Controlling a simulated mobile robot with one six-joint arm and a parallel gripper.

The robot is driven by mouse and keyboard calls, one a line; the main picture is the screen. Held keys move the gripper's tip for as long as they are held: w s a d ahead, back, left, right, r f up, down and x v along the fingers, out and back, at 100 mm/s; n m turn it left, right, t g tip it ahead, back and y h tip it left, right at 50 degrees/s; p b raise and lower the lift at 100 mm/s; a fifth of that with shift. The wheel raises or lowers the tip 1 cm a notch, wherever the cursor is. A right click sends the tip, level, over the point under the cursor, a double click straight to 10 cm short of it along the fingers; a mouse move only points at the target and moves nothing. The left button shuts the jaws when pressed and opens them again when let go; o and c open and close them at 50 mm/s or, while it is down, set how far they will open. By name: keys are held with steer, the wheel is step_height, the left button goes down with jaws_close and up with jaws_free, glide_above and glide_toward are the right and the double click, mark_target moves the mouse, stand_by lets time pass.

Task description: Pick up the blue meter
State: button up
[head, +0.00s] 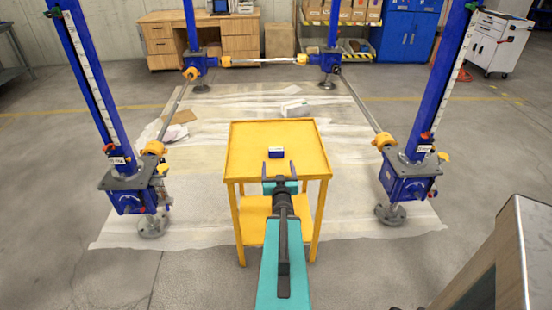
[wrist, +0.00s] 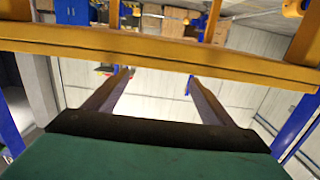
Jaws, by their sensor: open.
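The blue meter (head: 276,152) is a small blue box with a whitish top. It sits on the yellow table (head: 250,140), a little in front of the middle of its top. My gripper (head: 278,170) is open and empty, its two fingers pointing toward the meter from the table's near side. In the head view the fingertips appear just short of the meter and apart from it. In the wrist view the open gripper (wrist: 159,75) has nothing between its fingers, and a yellow table edge (wrist: 160,48) crosses above the fingertips. The meter does not show there.
Blue screw-jack columns (head: 90,80) stand left and right of the table, with two more behind, joined by bars. Pale sheeting (head: 340,200) covers the floor. A metal-edged box (head: 500,260) is at the near right. The tabletop around the meter is clear.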

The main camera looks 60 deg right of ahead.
mark_target(277, 153)
steer(key=shift+b+x, duration=1.2)
steer(key=shift+b, duration=0.95)
steer(key=shift+w+d+f+b, duration=0.15)
steer(key=shift+f+b, duration=0.05)
steer(key=shift+b, duration=0.35)
steer(key=b, duration=0.2)
steer(key=shift+w+d+b, duration=0.35)
steer(key=b, duration=0.3)
steer(key=shift+w+d, duration=0.25)
steer(key=shift+d, duration=0.15)
steer(key=shift+d+r+b, duration=0.1)
steer(key=shift+d+b, duration=0.15)
steer(key=shift+b, duration=0.7)
steer(key=shift+w, duration=0.1)
steer(key=shift+x, duration=2.55)
